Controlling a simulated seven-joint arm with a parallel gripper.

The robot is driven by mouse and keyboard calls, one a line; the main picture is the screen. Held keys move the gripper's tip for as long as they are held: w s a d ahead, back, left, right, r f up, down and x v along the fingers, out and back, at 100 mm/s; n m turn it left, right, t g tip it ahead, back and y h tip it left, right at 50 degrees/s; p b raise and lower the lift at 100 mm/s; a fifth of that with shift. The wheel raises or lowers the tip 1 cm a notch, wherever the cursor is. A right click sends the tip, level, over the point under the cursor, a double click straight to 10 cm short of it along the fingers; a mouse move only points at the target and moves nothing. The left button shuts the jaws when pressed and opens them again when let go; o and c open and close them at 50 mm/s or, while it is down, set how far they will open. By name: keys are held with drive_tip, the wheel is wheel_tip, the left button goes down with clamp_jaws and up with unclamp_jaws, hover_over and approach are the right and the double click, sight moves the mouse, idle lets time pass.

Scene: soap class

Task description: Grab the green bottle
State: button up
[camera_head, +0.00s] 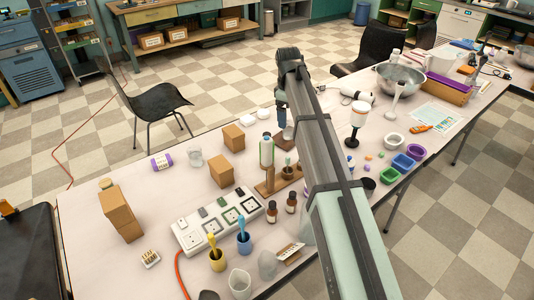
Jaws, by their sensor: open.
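A small pale bottle with green on it (266,152) stands upright on the table, left of my arm, beside a brown wooden block stand. It is the only bottle with green that I can make out near the arm. My gripper (281,122) hangs down from the end of my arm, above and slightly right of the bottle in the picture, apart from it and holding nothing that I can see. Its fingers are small and partly hidden.
Brown boxes (221,170) stand left of the bottle. A white power strip (219,220) and brown bottles (272,211) are in front. A wooden stand (270,187) is close by. My arm hides part of the table (100,270).

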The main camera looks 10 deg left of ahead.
drive_tip(key=shift+n, duration=0.9)
drive_tip(key=a, duration=0.2)
drive_tip(key=s+a+r, duration=0.1)
drive_tip(key=a, duration=0.1)
drive_tip(key=s+a, duration=0.1)
drive_tip(key=a, duration=0.1)
drive_tip(key=shift+s+a+r, duration=0.1)
drive_tip(key=shift+a+r, duration=0.3)
drive_tip(key=shift+s+a+f, duration=0.1)
drive_tip(key=shift+a, duration=0.15)
wheel_tip(320, 180, down, 7)
drive_tip(key=shift+f, duration=0.1)
drive_tip(key=shift+d+f, duration=0.1)
drive_tip(key=shift+f, duration=3.05)
clamp_jaws()
